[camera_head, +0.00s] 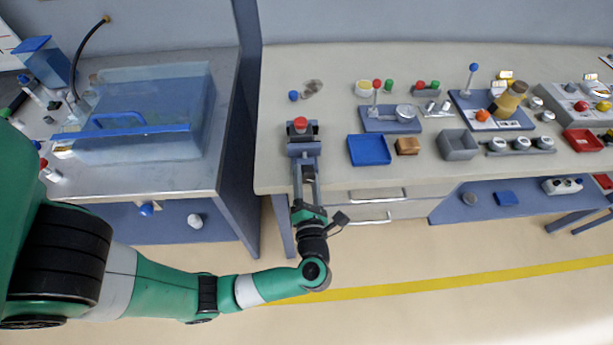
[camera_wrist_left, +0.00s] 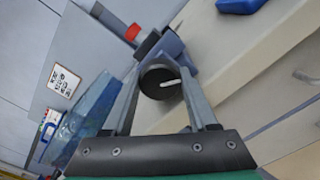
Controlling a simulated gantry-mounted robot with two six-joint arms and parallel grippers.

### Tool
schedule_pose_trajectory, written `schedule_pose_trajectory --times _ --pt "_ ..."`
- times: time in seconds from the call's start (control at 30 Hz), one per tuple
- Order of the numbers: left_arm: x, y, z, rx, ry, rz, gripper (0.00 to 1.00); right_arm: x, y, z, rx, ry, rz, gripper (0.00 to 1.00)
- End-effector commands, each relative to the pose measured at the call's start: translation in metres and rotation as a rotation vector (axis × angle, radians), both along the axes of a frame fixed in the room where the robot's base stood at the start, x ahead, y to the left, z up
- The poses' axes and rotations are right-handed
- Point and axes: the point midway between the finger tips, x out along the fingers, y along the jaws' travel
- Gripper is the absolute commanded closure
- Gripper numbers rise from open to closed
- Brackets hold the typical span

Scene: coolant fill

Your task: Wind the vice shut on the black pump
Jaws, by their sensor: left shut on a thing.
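The grey-blue vice (camera_head: 304,149) stands at the front left edge of the bench. A dark piece with a red top, apparently the black pump (camera_head: 299,125), sits at the vice jaws; it also shows beyond the vice in the left wrist view (camera_wrist_left: 133,33). I cannot tell whether the jaws touch it. My left gripper (camera_head: 304,164) reaches in from the front edge. In the left wrist view its fingers (camera_wrist_left: 160,76) are shut on the round dark vice knob (camera_wrist_left: 154,88), which carries a white mark. My right gripper is not in view.
A blue tray (camera_head: 369,150) and a brown block (camera_head: 407,146) lie right of the vice. A blue knob (camera_head: 293,96) lies behind it. A clear tank (camera_head: 150,110) stands on the left bench, across a gap. Drawer handles (camera_head: 375,196) project below the bench edge.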

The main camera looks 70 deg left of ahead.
Motion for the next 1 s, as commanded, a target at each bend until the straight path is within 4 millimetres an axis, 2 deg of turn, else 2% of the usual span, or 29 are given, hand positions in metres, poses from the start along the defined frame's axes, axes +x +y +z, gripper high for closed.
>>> schedule_pose_trajectory --times 0.03,0.1,0.23,0.4,0.63,0.67,0.8,0.83,1.0 --pt "0.0 0.0 0.007 0.012 0.05 0.0 0.97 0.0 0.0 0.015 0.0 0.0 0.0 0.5" --pt "0.0 0.0 0.009 0.037 0.138 0.0 0.97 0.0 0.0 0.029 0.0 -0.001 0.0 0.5" --pt "0.0 0.0 0.008 0.088 0.311 0.0 0.97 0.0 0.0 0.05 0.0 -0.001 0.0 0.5" --pt "0.0 0.0 0.002 0.121 0.419 0.001 0.97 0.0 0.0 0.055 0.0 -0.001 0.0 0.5" --pt "0.0 0.0 0.0 0.122 0.417 0.001 0.97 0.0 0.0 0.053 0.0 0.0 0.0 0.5" --pt "0.0 0.0 0.0 0.122 0.417 0.001 0.39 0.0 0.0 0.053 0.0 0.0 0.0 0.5" --pt "0.0 0.0 0.0 0.122 0.417 0.001 0.14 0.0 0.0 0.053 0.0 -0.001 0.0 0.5" --pt "0.0 0.0 0.0 0.121 0.417 0.0 0.11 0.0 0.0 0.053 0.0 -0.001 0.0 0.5" --pt "0.0 0.0 -0.001 0.12 0.418 0.0 0.11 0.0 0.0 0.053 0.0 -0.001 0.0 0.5"
